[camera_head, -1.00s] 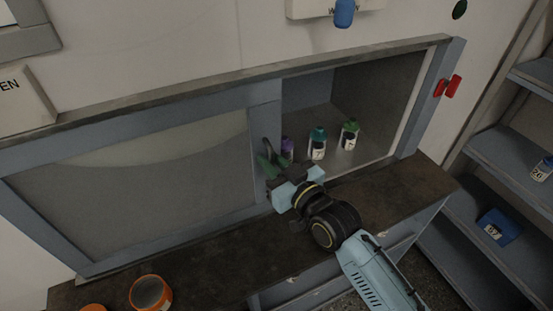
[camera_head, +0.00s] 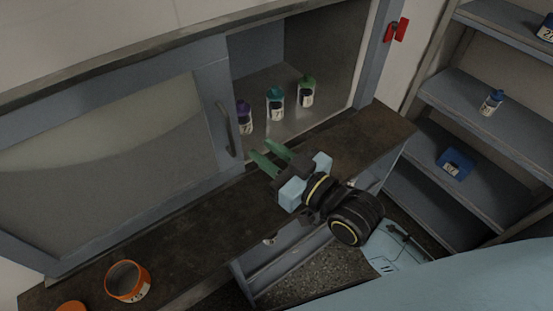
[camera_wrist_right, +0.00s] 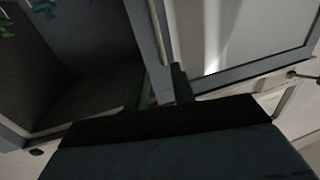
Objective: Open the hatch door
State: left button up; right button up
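The hatch door (camera_head: 112,140) is a grey-framed glass panel on the left of the opening. Its upright handle (camera_head: 228,128) is on the right frame member. The opening to its right is uncovered and shows the inside of the cabinet. My right gripper (camera_head: 268,156) is open and empty, with green fingers apart, below and right of the handle and not touching it. In the right wrist view, the fingers (camera_wrist_right: 158,88) are spread, with the door's frame edge (camera_wrist_right: 148,45) beyond them. My left gripper is not in view.
Purple-, teal- (camera_head: 275,104) and green-capped bottles stand inside the opening. A dark ledge (camera_head: 190,220) runs in front, with an orange jar (camera_head: 127,282) at left. Shelves (camera_head: 480,105) stand at right.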

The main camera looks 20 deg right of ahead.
jog(key=shift+v, duration=1.05)
jog(key=shift+f, duration=0.1)
